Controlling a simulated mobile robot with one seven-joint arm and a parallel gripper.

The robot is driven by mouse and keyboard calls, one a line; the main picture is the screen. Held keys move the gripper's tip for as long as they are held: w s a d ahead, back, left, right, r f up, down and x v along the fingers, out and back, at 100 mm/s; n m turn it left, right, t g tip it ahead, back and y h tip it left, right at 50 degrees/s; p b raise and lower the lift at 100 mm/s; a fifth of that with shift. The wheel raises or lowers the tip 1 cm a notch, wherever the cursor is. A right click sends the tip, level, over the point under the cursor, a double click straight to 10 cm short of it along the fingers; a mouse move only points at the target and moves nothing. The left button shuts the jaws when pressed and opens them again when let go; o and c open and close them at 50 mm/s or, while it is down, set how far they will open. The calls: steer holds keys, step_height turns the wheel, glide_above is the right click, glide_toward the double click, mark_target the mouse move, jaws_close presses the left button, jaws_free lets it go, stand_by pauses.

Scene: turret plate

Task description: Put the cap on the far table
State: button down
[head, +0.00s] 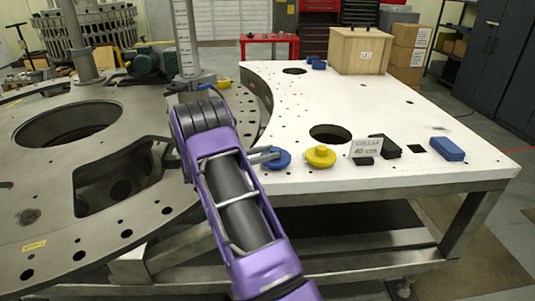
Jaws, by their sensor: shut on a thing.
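My gripper (265,156) reaches in from the lower left and is shut on a round blue cap (280,158). The cap is at the near left edge of the white table (345,105); I cannot tell whether it rests on the top or is just above it. A yellow round cap (320,156) lies on the white table just right of the blue one. A small red table (269,39) stands far back against the wall, with small objects on it.
A sign (367,147), black pieces (384,146) and a blue block (447,149) lie right of the yellow cap. A wooden crate (359,50) stands at the back of the white table. The large metal turret plate (40,220) fills the left. The white table's middle is mostly clear.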

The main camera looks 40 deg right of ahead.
steer(key=shift+c, duration=2.2)
jaws_free()
steer(key=shift+f, duration=0.1)
steer(key=v, duration=1.2)
steer(key=shift+b, duration=0.45)
